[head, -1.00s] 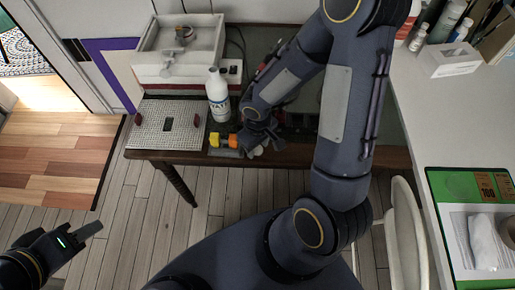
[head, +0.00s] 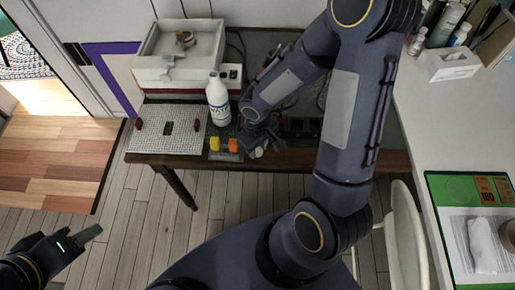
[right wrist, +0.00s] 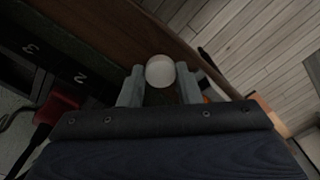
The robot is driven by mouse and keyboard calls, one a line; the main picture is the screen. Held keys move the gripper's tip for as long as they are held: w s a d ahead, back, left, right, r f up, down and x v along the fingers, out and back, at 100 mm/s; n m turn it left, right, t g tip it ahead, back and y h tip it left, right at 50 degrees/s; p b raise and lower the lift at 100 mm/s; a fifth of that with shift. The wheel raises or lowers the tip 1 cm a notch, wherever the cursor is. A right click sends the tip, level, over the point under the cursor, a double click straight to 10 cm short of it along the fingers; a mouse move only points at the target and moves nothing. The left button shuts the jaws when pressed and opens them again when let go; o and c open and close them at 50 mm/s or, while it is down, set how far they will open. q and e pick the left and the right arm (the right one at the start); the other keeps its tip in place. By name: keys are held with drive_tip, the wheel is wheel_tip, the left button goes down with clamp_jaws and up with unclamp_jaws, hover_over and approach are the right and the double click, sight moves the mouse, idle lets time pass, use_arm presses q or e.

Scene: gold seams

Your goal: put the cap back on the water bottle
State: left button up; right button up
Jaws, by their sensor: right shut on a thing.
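The white water bottle (head: 217,100) stands upright on the dark table, beside the perforated white board. Its neck points up; the head view is too small to show the mouth clearly. My right gripper (head: 257,147) is low at the table's front edge, right of and nearer than the bottle. In the right wrist view a round white cap (right wrist: 160,71) sits between the fingertips of my right gripper (right wrist: 160,84), which is shut on it. My left gripper (head: 86,236) is over the floor at the lower left, far from the table; its finger gap does not show.
A white perforated board (head: 152,139) and a white box-like tray (head: 158,58) are on the left. A white counter (head: 415,140) runs along the right.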

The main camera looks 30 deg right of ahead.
drive_tip(key=s+a+r+b, duration=0.1)
drive_tip(key=s+a+r, duration=0.3)
drive_tip(key=a+r, duration=0.7)
drive_tip(key=shift+a+r, duration=0.2)
drive_tip(key=shift+a, duration=1)
